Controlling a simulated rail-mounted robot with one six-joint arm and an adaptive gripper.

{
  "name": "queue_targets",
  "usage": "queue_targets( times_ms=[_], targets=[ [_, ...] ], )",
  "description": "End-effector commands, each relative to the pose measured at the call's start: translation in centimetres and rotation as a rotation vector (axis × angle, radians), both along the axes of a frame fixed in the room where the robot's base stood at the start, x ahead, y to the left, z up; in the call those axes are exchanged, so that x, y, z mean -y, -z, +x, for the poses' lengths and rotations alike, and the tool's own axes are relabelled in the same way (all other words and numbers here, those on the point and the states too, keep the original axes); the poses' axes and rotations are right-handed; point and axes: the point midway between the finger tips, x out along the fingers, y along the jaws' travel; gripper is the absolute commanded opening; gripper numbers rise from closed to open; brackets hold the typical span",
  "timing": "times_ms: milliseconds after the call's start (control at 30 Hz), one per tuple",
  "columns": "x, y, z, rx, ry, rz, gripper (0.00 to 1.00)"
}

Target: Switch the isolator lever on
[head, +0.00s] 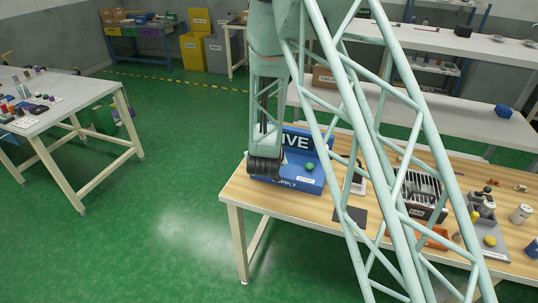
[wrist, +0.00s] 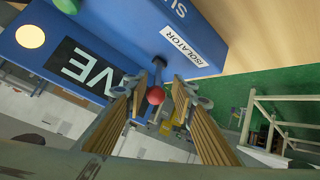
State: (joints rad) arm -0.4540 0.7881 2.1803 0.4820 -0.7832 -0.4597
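The isolator lever shows in the wrist view as a red ball knob (wrist: 155,96) on a short stalk by the blue supply box (wrist: 115,28). A white ISOLATOR label (wrist: 184,46) is on the box beside it. My gripper (wrist: 161,84) is open, with a wooden-looking finger on each side of the knob and a visible gap on the right. I cannot tell whether it touches the left finger. In the head view my gripper (head: 265,166) is at the left end of the blue box (head: 313,184) and hides the lever. I cannot tell the lever's setting.
The box carries a LIVE panel (head: 297,142), partly hidden, a green button (head: 309,167) and a cream round part (wrist: 30,36). A dark pad (head: 350,216), a slotted rack (head: 421,194) and an orange tray (head: 436,238) lie to the right. Green floor is free at left.

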Motion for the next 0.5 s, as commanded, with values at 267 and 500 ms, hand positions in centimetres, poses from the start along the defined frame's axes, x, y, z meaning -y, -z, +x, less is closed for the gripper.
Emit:
queue_targets(
  times_ms=[267,500],
  targets=[
    [0.13,0.03,0.10,0.001,0.003,0.001,0.24],
    [0.16,-0.37,-0.41,0.001,0.003,0.001,0.24]
  ],
)
